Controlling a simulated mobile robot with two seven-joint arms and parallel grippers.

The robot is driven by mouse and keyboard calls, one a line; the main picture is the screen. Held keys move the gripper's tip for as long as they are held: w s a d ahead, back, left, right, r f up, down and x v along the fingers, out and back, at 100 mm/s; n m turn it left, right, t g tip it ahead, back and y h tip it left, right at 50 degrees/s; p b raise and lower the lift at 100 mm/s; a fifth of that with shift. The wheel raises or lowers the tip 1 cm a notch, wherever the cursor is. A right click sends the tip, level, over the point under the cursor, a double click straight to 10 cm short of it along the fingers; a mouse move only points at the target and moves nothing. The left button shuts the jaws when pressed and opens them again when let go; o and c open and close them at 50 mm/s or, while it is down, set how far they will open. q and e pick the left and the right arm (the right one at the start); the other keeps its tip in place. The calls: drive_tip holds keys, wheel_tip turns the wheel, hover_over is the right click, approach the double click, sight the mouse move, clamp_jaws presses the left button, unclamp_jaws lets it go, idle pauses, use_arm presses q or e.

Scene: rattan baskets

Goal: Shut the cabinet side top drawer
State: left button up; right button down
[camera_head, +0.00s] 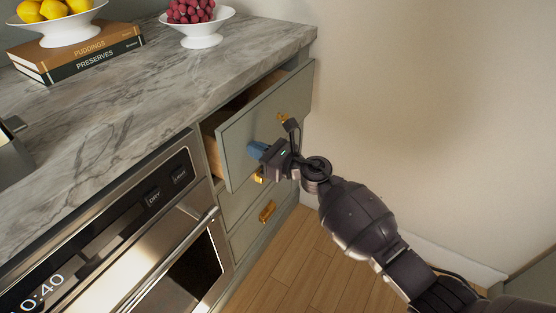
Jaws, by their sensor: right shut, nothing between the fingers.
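The cabinet's top drawer (236,151) is pulled out, with its grey-green front standing clear of the cabinet and its wooden inside showing below the marble edge. A brass knob or handle (282,117) shows on its front. My right gripper (262,150) is at the outer face of the drawer front, near its middle, with its blue-tipped fingers shut and empty. It looks close to or touching the front; I cannot tell which. The fingers hide a little of the front. My left gripper is not in view.
Lower drawers with brass handles (267,212) look shut. An oven (150,235) stands to the left. The marble counter (130,95) holds a bowl of grapes (201,28), books (78,53) and a bowl of lemons (66,28). A wall (420,110) lies at the right. The wooden floor (300,268) is clear.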

drive_tip(key=b+x, duration=0.1)
drive_tip(key=x, duration=0.5)
drive_tip(key=shift+f, duration=0.15)
drive_tip(key=shift+w+a+r, duration=0.2)
drive_tip(key=shift+r, duration=0.1)
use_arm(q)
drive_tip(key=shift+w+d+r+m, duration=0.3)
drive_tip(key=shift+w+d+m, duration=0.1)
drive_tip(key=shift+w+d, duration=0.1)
use_arm(e)
drive_tip(key=shift+r, duration=0.1)
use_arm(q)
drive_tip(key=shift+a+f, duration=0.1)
use_arm(e)
drive_tip(key=shift+r, duration=0.1)
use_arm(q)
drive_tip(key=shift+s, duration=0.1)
